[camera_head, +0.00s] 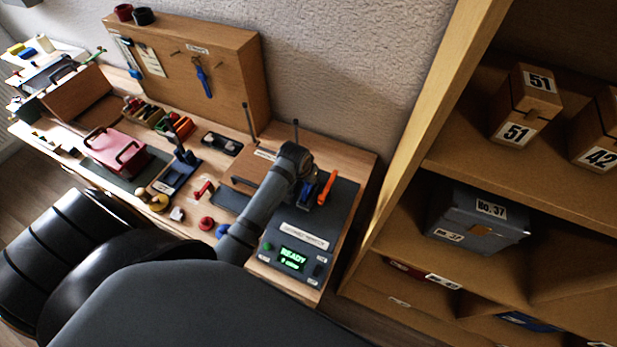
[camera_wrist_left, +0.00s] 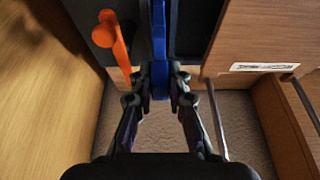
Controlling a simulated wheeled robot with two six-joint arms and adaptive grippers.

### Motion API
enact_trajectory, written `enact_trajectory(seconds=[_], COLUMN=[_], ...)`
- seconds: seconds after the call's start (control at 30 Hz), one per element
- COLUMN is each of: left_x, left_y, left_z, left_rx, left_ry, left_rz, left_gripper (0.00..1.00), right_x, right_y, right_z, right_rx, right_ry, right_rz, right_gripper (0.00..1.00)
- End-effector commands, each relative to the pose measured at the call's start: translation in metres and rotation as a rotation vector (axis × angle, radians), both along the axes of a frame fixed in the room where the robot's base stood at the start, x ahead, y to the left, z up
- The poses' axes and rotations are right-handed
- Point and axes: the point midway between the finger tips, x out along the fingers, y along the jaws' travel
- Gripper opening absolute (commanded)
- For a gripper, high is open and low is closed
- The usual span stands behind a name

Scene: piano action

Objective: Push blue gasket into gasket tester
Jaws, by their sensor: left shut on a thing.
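The gasket tester (camera_head: 285,235) is a dark grey unit at the right end of the bench, with a lit green READY display. My left gripper (camera_wrist_left: 160,88) is shut on a narrow blue piece (camera_wrist_left: 160,72), seen edge-on and apparently the blue gasket. In the head view the blue piece (camera_head: 308,191) shows beside my wrist, over the tester's back part. How deep it sits in the tester is hidden. An orange lever (camera_head: 327,187) stands just right of it; in the wrist view the lever (camera_wrist_left: 112,38) is left of the fingers. My right gripper is not in view.
A pegboard (camera_head: 190,65) stands at the back, and a shelf with numbered boxes (camera_head: 525,105) is at the right.

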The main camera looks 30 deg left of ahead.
Motion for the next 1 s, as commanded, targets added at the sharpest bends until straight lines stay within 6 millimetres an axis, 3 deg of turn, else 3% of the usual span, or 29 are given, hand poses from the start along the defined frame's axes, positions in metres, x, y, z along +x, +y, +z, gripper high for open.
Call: enact_trajectory(seconds=[1.0], left_x=[0.000], left_y=[0.000], left_z=[-0.015], left_rx=[0.000], left_ry=[0.001], left_rz=[0.000], left_gripper=[0.00], right_x=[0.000], right_y=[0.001], right_z=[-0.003], right_rx=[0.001], right_ry=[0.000], right_rz=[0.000], right_gripper=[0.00])
